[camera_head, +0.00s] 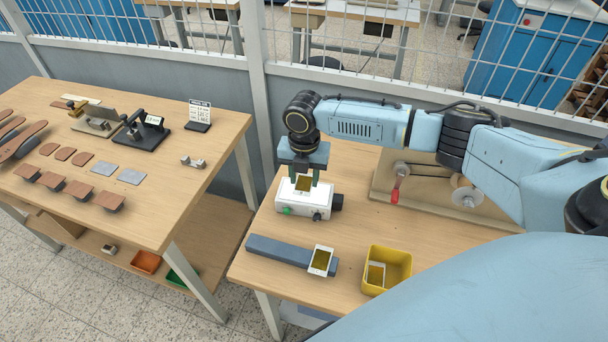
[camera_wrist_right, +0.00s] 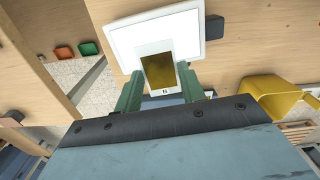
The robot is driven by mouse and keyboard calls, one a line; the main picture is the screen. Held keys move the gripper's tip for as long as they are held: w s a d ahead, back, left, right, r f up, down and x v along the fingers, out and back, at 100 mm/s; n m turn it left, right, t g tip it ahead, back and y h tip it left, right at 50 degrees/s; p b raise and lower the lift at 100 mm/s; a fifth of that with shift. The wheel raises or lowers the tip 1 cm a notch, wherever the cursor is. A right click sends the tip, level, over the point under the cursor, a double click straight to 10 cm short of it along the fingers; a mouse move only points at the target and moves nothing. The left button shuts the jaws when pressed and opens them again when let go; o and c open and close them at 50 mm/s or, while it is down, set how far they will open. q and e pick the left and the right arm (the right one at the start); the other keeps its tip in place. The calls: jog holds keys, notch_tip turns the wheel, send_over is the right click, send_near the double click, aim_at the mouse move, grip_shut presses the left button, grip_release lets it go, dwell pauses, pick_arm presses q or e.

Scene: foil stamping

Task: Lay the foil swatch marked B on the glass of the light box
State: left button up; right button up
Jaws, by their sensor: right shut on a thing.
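The foil swatch marked B (camera_wrist_right: 160,70) is a gold patch on a white card with the letter at its near edge. My right gripper (camera_head: 304,178) is shut on it, with green fingers on both sides of the card. The swatch also shows between the fingers in the head view (camera_head: 303,183). The light box (camera_head: 314,207) is white, with a green knob in front. Its bright glass (camera_wrist_right: 150,32) lies under the far part of the swatch in the right wrist view. I cannot tell whether the card touches the glass. My left gripper is out of view.
Another gold swatch (camera_head: 321,261) lies at the right end of a grey bar (camera_head: 275,251). A yellow bin (camera_head: 399,259) holds one more. A board with wheels and a red handle (camera_head: 396,189) stands right of the light box. A second table (camera_head: 160,200) is at left.

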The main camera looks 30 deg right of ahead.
aim_at(304, 183)
jog(key=shift+r+p, duration=0.1)
jog(key=shift+p, duration=0.2)
jog(key=shift+f+b, duration=1.35)
jog(key=shift+f, duration=1.35)
jog(key=o, duration=1)
notch_tip(304, 183, up, 13)
jog(key=shift+r+b, duration=0.2)
jog(key=shift+b, duration=0.1)
